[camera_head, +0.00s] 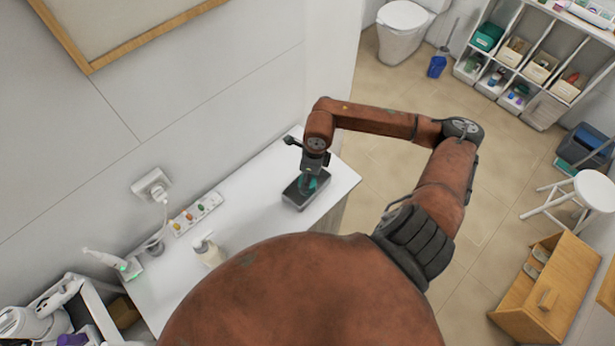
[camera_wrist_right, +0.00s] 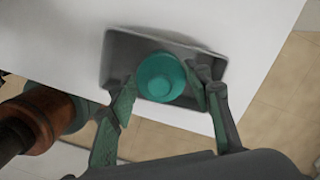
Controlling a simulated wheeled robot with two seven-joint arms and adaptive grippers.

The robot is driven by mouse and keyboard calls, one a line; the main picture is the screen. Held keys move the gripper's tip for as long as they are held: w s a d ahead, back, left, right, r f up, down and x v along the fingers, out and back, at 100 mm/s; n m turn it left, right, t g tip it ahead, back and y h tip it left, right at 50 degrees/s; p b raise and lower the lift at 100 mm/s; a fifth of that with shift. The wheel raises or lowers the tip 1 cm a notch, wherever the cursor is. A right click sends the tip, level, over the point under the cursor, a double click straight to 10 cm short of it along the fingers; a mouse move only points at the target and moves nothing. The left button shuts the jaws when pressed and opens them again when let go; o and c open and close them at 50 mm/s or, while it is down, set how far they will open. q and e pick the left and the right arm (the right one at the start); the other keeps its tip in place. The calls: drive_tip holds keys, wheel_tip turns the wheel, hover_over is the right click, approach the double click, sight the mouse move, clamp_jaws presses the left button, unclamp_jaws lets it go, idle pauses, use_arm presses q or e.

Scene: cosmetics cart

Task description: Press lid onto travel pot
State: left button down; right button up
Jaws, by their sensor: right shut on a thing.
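A teal round piece (camera_wrist_right: 161,77) with a smaller raised circle on top sits within the outline of a dark grey tray (camera_wrist_right: 118,45). I cannot tell whether it is the lid alone or the lid with the pot beneath it. In the head view the teal piece (camera_head: 309,184) is partly hidden under my right gripper (camera_head: 312,172), above the tray (camera_head: 292,197) on the white counter. In the right wrist view my right gripper (camera_wrist_right: 164,88) has its fingers on either side of the teal piece, shut on it. My left gripper is not in view.
The tray lies near the counter's right end. Tiled floor (camera_head: 395,170) lies beyond that edge.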

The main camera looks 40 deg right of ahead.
drive_tip(key=shift+b, duration=0.3)
idle(0.5)
idle(0.4)
drive_tip(key=o, duration=0.8)
drive_tip(key=shift+o, duration=0.7)
drive_tip(key=o, duration=0.4)
drive_tip(key=shift+c, duration=0.2)
drive_tip(key=shift+r, duration=0.1)
drive_tip(key=shift+r+p, duration=1.5)
drive_tip(key=shift+r, duration=1.9)
